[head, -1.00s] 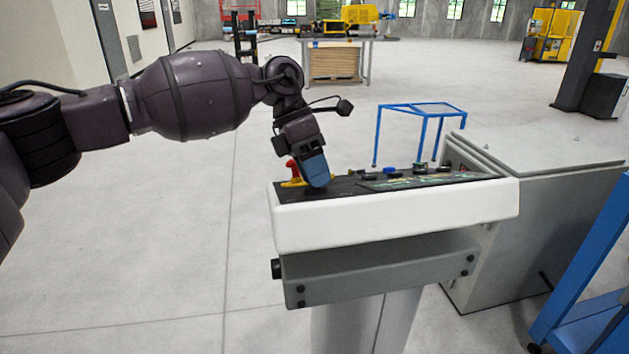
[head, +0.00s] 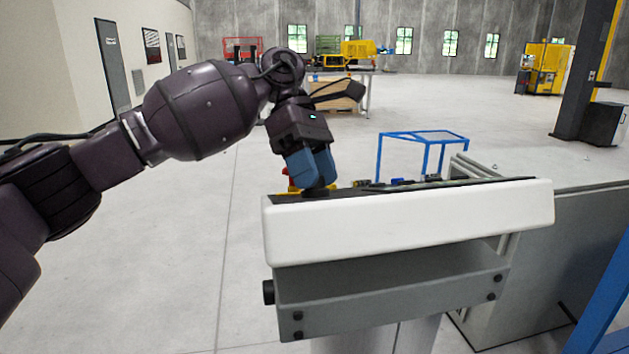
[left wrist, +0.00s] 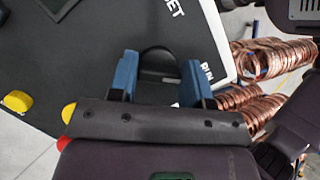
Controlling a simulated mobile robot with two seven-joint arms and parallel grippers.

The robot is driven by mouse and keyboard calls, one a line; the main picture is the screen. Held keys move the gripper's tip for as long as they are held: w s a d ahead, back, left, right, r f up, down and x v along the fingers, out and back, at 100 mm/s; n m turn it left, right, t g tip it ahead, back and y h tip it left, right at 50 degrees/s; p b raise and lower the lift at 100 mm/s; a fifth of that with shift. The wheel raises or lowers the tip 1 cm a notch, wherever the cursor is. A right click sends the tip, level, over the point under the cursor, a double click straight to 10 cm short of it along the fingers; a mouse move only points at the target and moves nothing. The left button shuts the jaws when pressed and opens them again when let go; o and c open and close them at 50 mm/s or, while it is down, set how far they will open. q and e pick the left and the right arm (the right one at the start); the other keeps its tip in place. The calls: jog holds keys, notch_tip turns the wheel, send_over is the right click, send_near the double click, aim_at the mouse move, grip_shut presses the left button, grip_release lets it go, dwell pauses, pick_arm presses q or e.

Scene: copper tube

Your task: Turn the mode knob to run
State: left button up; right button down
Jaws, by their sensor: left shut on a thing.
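The mode knob (left wrist: 157,58) is a dark round knob on the black panel, seen in the left wrist view between my two blue fingers. My left gripper (left wrist: 160,82) is shut on it, pointing down; in the head view this gripper (head: 318,187) is at the left end of the white-fronted console (head: 410,220). A white RUN label (left wrist: 207,72) is beside the right finger, and a label ending in "ET" (left wrist: 176,8) is farther up. I cannot tell which way the knob points. My right gripper is not in view.
A red and yellow control (head: 291,182) stands close left of the fingers. Other low controls (head: 398,182) line the panel to the right. A blue frame (head: 423,140) stands behind, and copper coils (left wrist: 270,55) lie beyond the panel edge. The floor to the left is clear.

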pick_arm(q)
jog(key=shift+m, duration=0.3)
jog(key=shift+r, duration=0.1)
jog(key=o, duration=0.9)
jog(key=shift+w, duration=0.1)
jog(key=b+v, duration=0.1)
jog(key=v, duration=0.9)
jog(key=shift+w+a+r, duration=0.15)
jog(key=shift+w+r, duration=0.05)
jog(key=shift+r, duration=0.05)
